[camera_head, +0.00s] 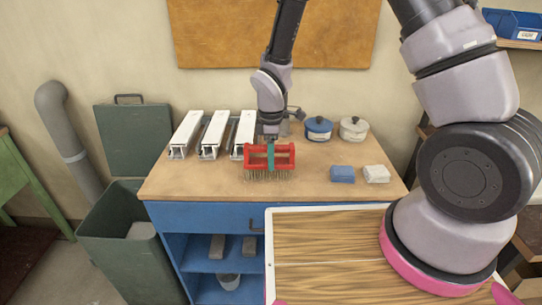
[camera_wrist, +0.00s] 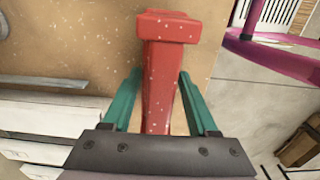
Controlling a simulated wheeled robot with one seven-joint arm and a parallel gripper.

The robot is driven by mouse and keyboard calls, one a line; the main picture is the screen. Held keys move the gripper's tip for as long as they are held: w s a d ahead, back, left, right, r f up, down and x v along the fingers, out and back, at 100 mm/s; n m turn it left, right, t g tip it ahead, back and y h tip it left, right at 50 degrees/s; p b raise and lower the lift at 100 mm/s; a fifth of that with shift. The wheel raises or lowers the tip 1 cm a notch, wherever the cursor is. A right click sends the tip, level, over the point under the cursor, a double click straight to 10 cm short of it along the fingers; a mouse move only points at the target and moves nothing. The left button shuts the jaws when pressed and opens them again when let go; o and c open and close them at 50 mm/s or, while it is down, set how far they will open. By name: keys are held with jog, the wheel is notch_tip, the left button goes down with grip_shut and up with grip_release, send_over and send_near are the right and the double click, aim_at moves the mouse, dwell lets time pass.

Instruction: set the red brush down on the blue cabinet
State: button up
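The red brush (camera_head: 283,161) has a red frame with bristles hanging below it, over the wooden top of the blue cabinet (camera_head: 190,216). My gripper (camera_head: 270,158) comes down from above with its teal fingers on either side of the brush's red handle. In the wrist view my gripper (camera_wrist: 160,90) has the red brush (camera_wrist: 162,75) between its two fingers, close against the sides. The brush looks upright. I cannot tell whether the bristles touch the cabinet top.
Three white profiles (camera_head: 213,135) lie left of the brush. A blue-lidded pot (camera_head: 318,130) and a white-lidded pot (camera_head: 354,129) stand at the back right. A blue block (camera_head: 342,174) and a white block (camera_head: 376,173) lie right. An open green bin (camera_head: 125,250) stands left of the cabinet.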

jog(key=o, duration=0.3)
jog(key=shift+r, duration=0.15)
notch_tip(320, 180, up, 12)
jog(key=shift+r, duration=0.15)
jog(key=d+r+m+t, duration=0.2)
jog(key=d+r+m, duration=0.4)
jog(key=d+r, duration=0.3)
jog(key=s+d+r+m+t+y, duration=0.1)
jog(key=s+d+r+m+t, duration=0.1)
jog(key=s+d+r+m, duration=0.4)
jog(key=s+d+r+m+t+y, duration=0.1)
jog(key=s+d+r+m+t, duration=0.2)
jog(key=s+d+r+m, duration=0.3)
jog(key=shift+d+r+m, duration=0.9)
jog(key=shift+r+m, duration=1)
jog(key=shift+r, duration=0.85)
jog(key=shift+s, duration=0.1)
